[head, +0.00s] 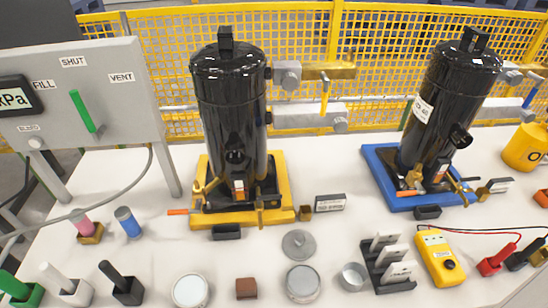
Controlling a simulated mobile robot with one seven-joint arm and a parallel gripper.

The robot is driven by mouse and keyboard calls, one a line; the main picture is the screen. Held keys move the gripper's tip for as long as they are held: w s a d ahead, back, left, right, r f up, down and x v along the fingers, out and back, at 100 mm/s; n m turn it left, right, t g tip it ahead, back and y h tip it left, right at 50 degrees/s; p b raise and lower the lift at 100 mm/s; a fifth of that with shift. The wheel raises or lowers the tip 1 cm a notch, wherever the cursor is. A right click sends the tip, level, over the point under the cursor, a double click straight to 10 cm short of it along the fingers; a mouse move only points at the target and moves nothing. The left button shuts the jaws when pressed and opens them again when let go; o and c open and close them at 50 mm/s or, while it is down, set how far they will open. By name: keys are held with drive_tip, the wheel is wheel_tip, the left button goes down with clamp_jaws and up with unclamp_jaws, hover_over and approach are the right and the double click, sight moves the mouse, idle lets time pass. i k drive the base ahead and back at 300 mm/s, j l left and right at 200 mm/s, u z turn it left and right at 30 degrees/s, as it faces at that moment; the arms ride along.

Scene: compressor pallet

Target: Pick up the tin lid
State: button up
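A flat grey round disc with a small raised knob in its middle, which looks like the tin lid (299,244), lies on the white table in front of the yellow tray. Just in front of it stands a round grey tin (303,284); the disc and the tin are apart, and I cannot tell whether the tin is covered. A second round tin with a pale top (190,291) stands to the left, near the front edge. My gripper is not in view.
A brown block (246,288) stands between the tins. A small metal cup (353,277) and a dark rack of white cards (388,263) stand to the right. Black compressors (232,115) rise behind. A yellow meter (440,256) has leads trailing right. Bare table lies left of the lid.

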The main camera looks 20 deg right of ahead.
sight(299, 245)
drive_tip(key=k+z, duration=0.3)
drive_tip(key=k+l+z, duration=0.15)
drive_tip(key=k+z, duration=0.15)
drive_tip(key=i+j, duration=0.15)
drive_tip(key=j, duration=0.2)
drive_tip(key=i+j, duration=0.15)
drive_tip(key=j, duration=0.2)
drive_tip(key=i+j+z, duration=0.1)
drive_tip(key=j, duration=0.25)
drive_tip(key=i, duration=0.1)
